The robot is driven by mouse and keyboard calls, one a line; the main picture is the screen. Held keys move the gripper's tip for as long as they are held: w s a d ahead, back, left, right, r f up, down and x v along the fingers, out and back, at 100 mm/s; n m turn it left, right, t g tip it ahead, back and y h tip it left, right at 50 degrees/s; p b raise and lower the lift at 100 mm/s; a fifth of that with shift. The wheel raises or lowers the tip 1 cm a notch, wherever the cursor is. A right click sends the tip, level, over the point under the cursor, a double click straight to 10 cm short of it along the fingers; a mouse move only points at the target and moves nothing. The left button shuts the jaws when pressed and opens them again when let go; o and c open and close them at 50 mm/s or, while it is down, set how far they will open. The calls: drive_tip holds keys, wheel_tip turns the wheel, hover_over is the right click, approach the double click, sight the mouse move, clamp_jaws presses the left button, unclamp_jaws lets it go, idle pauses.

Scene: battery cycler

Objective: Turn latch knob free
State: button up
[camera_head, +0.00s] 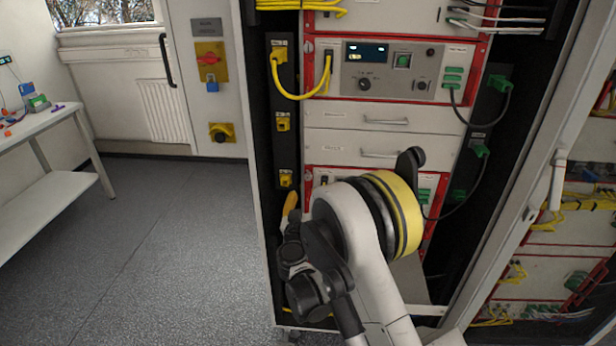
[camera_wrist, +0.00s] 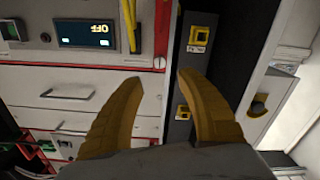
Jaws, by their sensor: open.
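A black knob on a yellow plate (camera_head: 221,132) is on the grey wall panel, left of the rack. It shows at the right of the wrist view (camera_wrist: 258,105). A red knob on a yellow plate (camera_head: 209,60) with a blue padlock sits above it. I cannot tell which is the latch knob. My gripper (camera_head: 290,205) is low at the rack's left edge in the head view. In the wrist view (camera_wrist: 160,77) its two yellow fingers are spread and empty, in front of the rack and its black socket strip (camera_wrist: 185,75). No contact shows.
The open rack holds an instrument with a lit display (camera_head: 367,52), drawers (camera_head: 382,118) and yellow cables (camera_head: 300,96). My arm hides its lower part. A white table (camera_head: 50,120) stands at the far left. The grey floor (camera_head: 170,230) between them is clear.

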sight(308, 178)
drive_tip(key=w+b, duration=0.1)
drive_tip(key=w, duration=0.9)
drive_tip(key=shift+w+d+b, duration=0.2)
drive_tip(key=shift+w+b, duration=0.2)
clamp_jaws()
